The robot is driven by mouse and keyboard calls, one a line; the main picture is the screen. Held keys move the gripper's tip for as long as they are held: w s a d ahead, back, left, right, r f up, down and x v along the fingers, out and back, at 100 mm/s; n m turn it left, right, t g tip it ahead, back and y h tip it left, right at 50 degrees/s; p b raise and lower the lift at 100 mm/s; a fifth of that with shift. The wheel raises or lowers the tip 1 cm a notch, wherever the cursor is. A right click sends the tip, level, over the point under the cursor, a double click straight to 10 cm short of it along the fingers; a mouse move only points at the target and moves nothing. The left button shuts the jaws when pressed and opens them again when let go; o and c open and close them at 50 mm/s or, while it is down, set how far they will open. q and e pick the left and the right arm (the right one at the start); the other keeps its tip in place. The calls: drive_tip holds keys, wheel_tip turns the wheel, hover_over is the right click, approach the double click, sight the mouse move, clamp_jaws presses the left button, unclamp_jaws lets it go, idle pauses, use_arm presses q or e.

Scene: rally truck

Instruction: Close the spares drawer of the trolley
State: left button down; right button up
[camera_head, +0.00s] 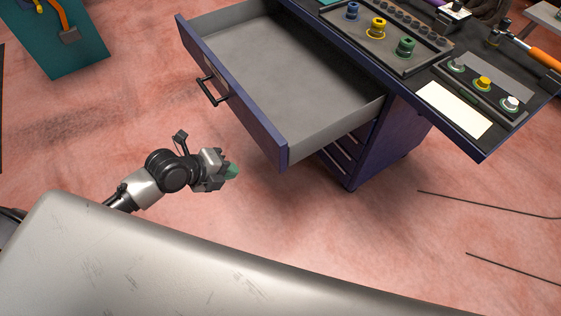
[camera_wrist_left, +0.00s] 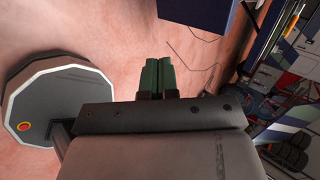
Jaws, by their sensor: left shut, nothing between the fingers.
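The spares drawer (camera_head: 275,80) of the blue trolley (camera_head: 372,150) is pulled far out, and its grey inside looks empty. Its blue front panel carries a black bar handle (camera_head: 212,90). My left gripper (camera_head: 232,171) is in front of the drawer, apart from the front panel and nearer to me than the handle. Its green fingertips are together and empty; they also show in the left wrist view (camera_wrist_left: 157,76). My right gripper is in neither view.
The trolley top holds a tray (camera_head: 385,50) with coloured fittings, a white card (camera_head: 454,109) and an orange-handled tool (camera_head: 545,58). A teal board (camera_head: 60,45) stands at upper left. Black rods (camera_head: 485,205) lie on the reddish floor at right. The floor around my left gripper is clear.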

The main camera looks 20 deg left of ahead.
use_arm(q)
drive_tip(key=p, duration=0.1)
approach(277, 163)
drive_tip(key=x, duration=0.4)
drive_tip(key=shift+d+f, duration=0.2)
drive_tip(key=shift+f, duration=0.3)
drive_tip(key=shift+w+d, duration=0.4)
drive_tip(key=shift+w, duration=0.05)
drive_tip(key=shift+w+d+f, duration=0.1)
drive_tip(key=shift+w+f, duration=0.05)
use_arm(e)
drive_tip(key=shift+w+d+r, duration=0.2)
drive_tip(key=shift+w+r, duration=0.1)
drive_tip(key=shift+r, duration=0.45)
